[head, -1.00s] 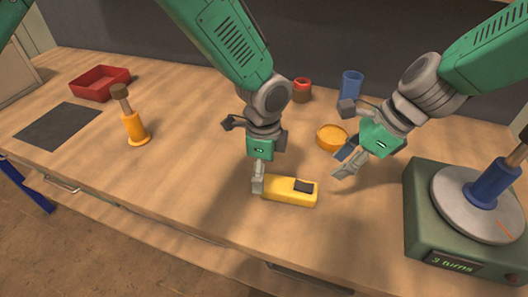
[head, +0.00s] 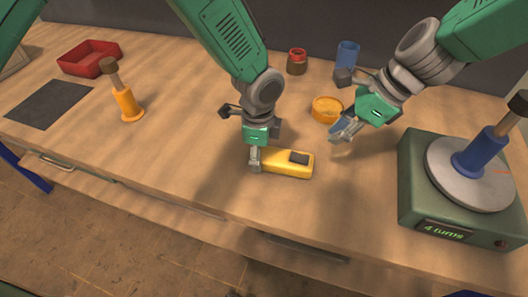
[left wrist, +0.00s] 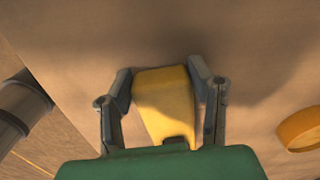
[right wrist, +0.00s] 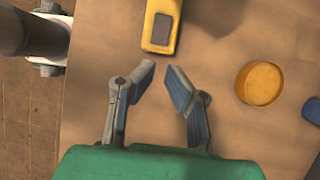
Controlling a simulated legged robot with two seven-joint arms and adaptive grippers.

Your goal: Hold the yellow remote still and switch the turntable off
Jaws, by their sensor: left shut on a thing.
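The yellow remote (head: 285,163) lies on the bench with a dark pad on its top. My left gripper (head: 255,160) is shut on the remote's left end; in the left wrist view the remote (left wrist: 165,100) sits between both fingers. My right gripper (head: 343,133) is open and empty, above the bench to the right of the remote. In the right wrist view its fingers (right wrist: 160,85) are apart, with the remote beyond them. The turntable (head: 410,195) is a green box with a grey disc and a display reading "4 turns". A red button (head: 501,243) is on its front.
A blue cylinder with a brown-topped rod (head: 478,153) stands on the disc. An orange dish (head: 327,108), a red-lidded jar (head: 297,62) and a blue cup (head: 347,58) stand behind. A red tray (head: 90,58), dark mat (head: 48,103) and orange-based handle (head: 126,103) are left.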

